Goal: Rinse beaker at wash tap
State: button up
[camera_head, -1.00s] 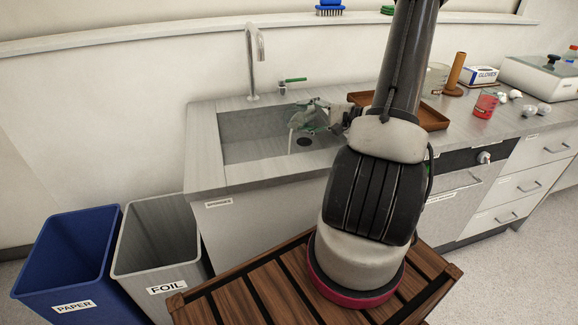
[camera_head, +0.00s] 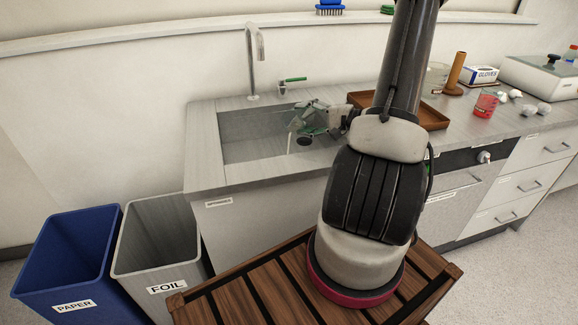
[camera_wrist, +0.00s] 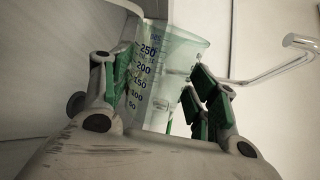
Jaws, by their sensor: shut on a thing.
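A clear beaker (camera_wrist: 172,62) with dark volume marks up to 250 is between the fingers of my gripper (camera_wrist: 160,95) in the wrist view. The gripper is shut on it. In the head view my gripper (camera_head: 318,117) is low over the grey sink (camera_head: 240,130), and the beaker is hard to make out there. A thin pale streak, like water, hangs below the gripper's left side near the drain (camera_head: 304,141). The tall wash tap (camera_head: 255,55) stands behind the sink to the left, with a green lever (camera_head: 292,80) beside it. How the beaker is tilted is unclear.
A brown tray (camera_head: 432,116) lies right of the sink, partly behind my arm. A red beaker (camera_head: 486,104), white pieces and a glove box (camera_head: 482,75) stand farther right. PAPER (camera_head: 65,255) and FOIL (camera_head: 160,245) bins stand on the floor at left.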

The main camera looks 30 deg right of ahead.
jog(key=shift+s+a+f+n+h, duration=0.15)
jog(key=shift+a+f+n+h, duration=0.2)
jog(key=shift+n, duration=0.45)
dwell(1.0)
jog(key=shift+r+n+p, duration=0.1)
jog(key=shift+n+p, duration=0.2)
dwell(0.3)
